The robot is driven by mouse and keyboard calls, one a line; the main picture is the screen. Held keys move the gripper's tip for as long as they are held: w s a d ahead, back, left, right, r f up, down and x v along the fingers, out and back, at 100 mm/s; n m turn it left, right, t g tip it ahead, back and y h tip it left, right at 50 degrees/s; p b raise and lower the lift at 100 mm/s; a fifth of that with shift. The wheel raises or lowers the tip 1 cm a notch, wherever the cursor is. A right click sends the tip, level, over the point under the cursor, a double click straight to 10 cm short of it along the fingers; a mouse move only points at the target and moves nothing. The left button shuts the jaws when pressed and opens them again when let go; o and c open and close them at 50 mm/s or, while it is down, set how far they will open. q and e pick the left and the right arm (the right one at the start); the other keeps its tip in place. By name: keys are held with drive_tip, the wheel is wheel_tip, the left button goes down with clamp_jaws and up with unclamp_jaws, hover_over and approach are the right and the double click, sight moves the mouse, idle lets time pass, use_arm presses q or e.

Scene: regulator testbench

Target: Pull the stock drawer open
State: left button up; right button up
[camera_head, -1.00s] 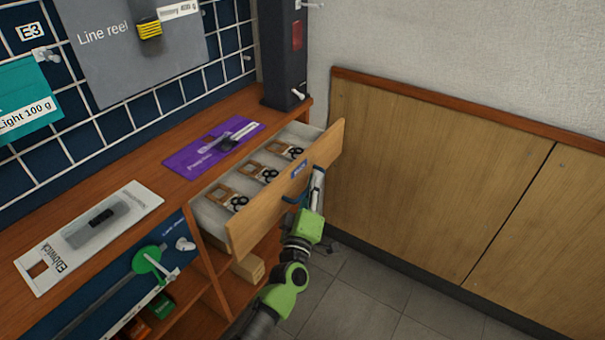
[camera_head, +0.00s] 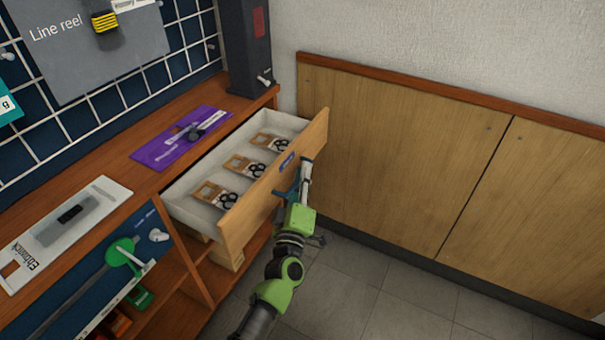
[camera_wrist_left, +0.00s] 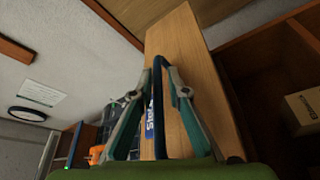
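The stock drawer (camera_head: 273,185) stands pulled out from the wooden bench, its inside in view. It also shows in the left wrist view as a wooden front (camera_wrist_left: 182,42) with a blue label. Its dark blue handle (camera_wrist_left: 159,105) runs between the fingers of my left gripper (camera_wrist_left: 163,80). The fingers close in on the bar from both sides. In the head view, my left gripper (camera_head: 305,172) is at the outside of the drawer front, and its fingertips are partly hidden. My right gripper is not in view.
Several small brown cards with black rings (camera_head: 243,166) lie in the drawer. A purple card (camera_head: 181,138) and a white card (camera_head: 64,222) lie on the bench top (camera_head: 135,180). A wood-panelled wall (camera_head: 400,150) stands to the right. The grey floor (camera_head: 365,295) is clear.

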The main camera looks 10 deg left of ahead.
use_arm(q)
drive_tip(key=shift+s, duration=0.1)
drive_tip(key=v, duration=1.1)
drive_tip(key=shift+s, duration=0.35)
